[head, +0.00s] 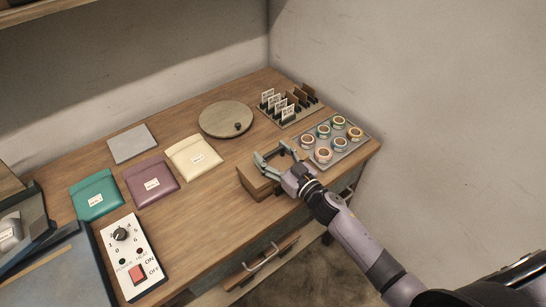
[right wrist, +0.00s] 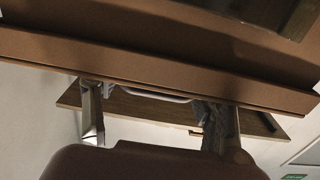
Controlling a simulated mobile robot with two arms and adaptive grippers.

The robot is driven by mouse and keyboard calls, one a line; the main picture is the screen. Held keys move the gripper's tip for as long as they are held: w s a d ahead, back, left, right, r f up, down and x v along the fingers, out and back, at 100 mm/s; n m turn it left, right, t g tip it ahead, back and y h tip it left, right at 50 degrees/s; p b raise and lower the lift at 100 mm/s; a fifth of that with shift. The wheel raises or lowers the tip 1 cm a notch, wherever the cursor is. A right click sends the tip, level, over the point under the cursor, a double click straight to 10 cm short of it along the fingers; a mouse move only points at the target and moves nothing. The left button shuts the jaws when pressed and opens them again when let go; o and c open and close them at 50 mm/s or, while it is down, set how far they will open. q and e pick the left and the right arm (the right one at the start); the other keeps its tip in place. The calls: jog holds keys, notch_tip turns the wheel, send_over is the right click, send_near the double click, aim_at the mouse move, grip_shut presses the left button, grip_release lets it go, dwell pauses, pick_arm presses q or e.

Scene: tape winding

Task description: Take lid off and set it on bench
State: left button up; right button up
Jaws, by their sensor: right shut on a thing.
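A small brown wooden box (head: 262,191) stands near the front edge of the bench (head: 215,205), left of the tray of tape rolls. My right gripper (head: 276,158) reaches over its top from the right, with its fingers closed on the lid (head: 251,178). The lid is partly hidden by the gripper, and I cannot tell whether it is clear of the box. In the right wrist view, a brown wooden panel (right wrist: 160,62) crosses the top, with the fingertips of my right gripper (right wrist: 160,100) against its lower edge. My left gripper is not in view.
A tray of tape rolls (head: 352,149) is right of the gripper, and a card rack (head: 289,104) behind it. A round wooden disc with a dark knob (head: 224,121), several pouches (head: 193,157) and a switch panel (head: 131,262) lie leftward. Bare bench lies left of the box.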

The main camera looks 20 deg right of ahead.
aim_at(273, 151)
notch_tip(273, 151, up, 19)
jog(key=p, duration=0.2)
pick_arm(q)
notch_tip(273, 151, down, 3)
jog(key=b, duration=0.5)
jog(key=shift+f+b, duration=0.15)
jog(key=shift+b, duration=0.15)
pick_arm(e)
jog(key=s+f+m+h, duration=0.1)
jog(key=s+f+h, duration=0.1)
jog(key=s, duration=0.5)
jog(key=s+d+f+m+h, duration=0.1)
jog(key=s+f+h, duration=0.1)
jog(key=s+f, duration=0.3)
jog(key=s+f+m+t+h, duration=0.1)
jog(key=s+f, duration=0.3)
jog(key=s, duration=0.5)
jog(key=shift+s+d+f+m+h, duration=0.15)
jog(key=shift+s+m+h, duration=0.25)
jog(key=shift+m+h, duration=0.15)
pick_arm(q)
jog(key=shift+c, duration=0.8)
